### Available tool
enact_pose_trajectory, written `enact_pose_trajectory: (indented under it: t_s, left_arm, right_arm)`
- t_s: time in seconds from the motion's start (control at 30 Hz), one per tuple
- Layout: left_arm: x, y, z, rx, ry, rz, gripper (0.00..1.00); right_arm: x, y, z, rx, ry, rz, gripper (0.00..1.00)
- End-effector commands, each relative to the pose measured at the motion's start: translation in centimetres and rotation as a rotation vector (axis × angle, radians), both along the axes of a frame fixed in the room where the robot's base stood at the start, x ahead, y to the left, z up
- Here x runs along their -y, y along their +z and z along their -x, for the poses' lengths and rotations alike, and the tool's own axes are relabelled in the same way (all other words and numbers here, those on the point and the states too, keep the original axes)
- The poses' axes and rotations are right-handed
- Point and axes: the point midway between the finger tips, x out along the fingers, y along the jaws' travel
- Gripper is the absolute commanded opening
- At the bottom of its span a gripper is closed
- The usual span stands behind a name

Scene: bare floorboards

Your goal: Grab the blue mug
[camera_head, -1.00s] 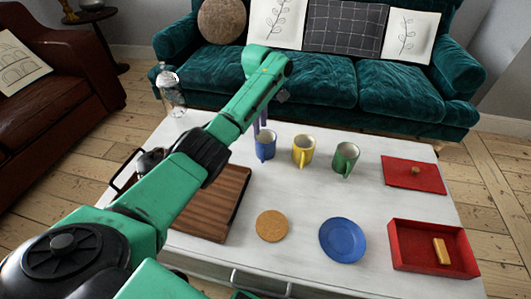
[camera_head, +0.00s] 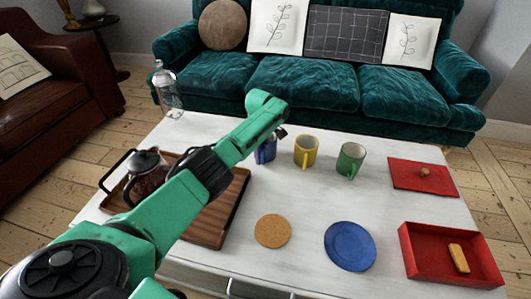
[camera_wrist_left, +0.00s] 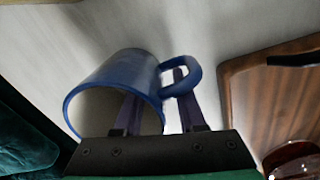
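The blue mug (camera_head: 266,150) stands on the white table, partly hidden behind my left arm in the head view. In the left wrist view the blue mug (camera_wrist_left: 118,85) shows its open mouth and its handle. My left gripper (camera_wrist_left: 155,85) is open there, with its dark fingers apart on either side of the mug's wall. One finger is inside the mouth and the other is outside, at the handle loop. I cannot tell whether either finger touches the mug. In the head view the fingers are hidden. My right gripper is not in view.
A yellow mug (camera_head: 306,151) and a green mug (camera_head: 350,158) stand to the right. A wooden tray (camera_head: 232,200) with a glass pot (camera_head: 147,172) is left. A coaster (camera_head: 273,231), blue plate (camera_head: 349,246), red box (camera_head: 420,262) and red lid (camera_head: 408,174) also lie on the table.

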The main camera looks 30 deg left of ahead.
Motion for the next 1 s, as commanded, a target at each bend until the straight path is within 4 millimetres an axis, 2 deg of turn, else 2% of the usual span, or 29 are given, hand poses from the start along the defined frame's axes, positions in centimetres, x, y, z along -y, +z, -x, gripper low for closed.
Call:
enact_pose_trajectory:
  t_s: [0.17,0.27,0.3,1.0]
  left_arm:
    - [0.01,0.06,0.00,0.000,0.000,0.000,0.40]
    - [0.02,0.07,0.00,0.000,0.000,0.000,0.05]
    - [0.02,0.07,0.00,0.000,0.000,0.000,0.00]
    - [0.02,0.08,0.00,0.000,-0.001,0.000,0.00]
  right_arm:
    - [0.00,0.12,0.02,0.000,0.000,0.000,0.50]
    - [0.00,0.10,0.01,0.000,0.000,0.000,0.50]
    - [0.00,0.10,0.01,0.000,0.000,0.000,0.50]
    - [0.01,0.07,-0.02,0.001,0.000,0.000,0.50]
